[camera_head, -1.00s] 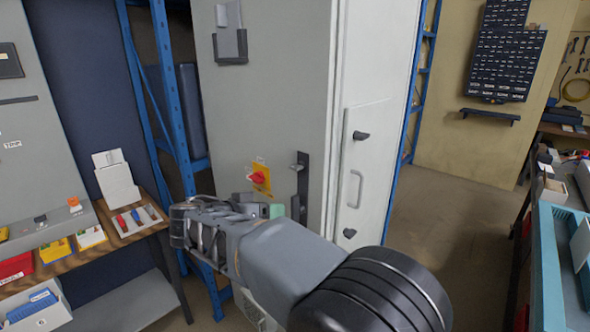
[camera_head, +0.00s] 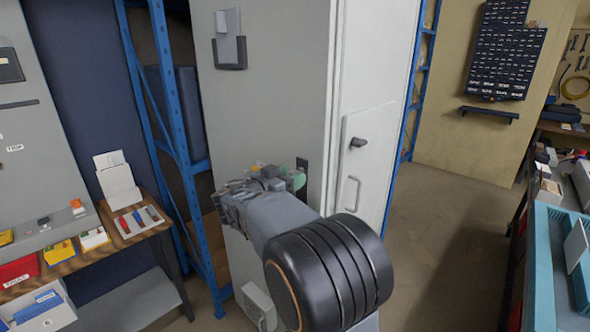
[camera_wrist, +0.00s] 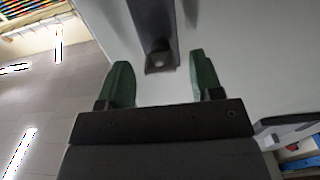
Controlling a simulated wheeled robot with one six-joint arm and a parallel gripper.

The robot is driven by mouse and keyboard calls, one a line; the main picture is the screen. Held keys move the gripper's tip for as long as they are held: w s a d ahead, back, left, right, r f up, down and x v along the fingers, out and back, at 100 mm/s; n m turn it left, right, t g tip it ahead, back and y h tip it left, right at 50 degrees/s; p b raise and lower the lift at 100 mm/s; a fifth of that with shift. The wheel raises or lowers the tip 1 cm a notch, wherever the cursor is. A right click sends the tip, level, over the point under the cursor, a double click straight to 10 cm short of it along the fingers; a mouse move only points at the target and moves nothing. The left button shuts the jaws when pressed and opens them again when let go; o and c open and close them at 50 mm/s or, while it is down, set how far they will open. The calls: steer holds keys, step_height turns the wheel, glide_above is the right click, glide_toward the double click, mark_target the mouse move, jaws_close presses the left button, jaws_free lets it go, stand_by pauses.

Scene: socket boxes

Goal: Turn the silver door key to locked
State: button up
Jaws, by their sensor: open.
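The grey cabinet door (camera_head: 265,95) carries a dark handle plate (camera_head: 302,163), mostly covered by my gripper in the head view. In the wrist view the dark handle part (camera_wrist: 152,22) comes down from the top and ends in a small greyish piece (camera_wrist: 158,62). I cannot tell whether this piece is the silver key or which way a key is turned. My gripper (camera_wrist: 160,84) is open, its two green fingertips apart on either side below that piece, with nothing held. In the head view my gripper (camera_head: 285,178) is in front of the door.
A blue rack (camera_head: 175,110) stands left of the cabinet. A wooden bench (camera_head: 75,262) with small bins is at the left. Open floor (camera_head: 435,230) lies to the right, before a teal-edged bench (camera_head: 545,250).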

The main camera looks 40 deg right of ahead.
steer(key=shift+w+d, duration=0.2)
steer(key=shift+d, duration=0.85)
steer(key=c, duration=0.9)
steer(key=shift+c, duration=0.2)
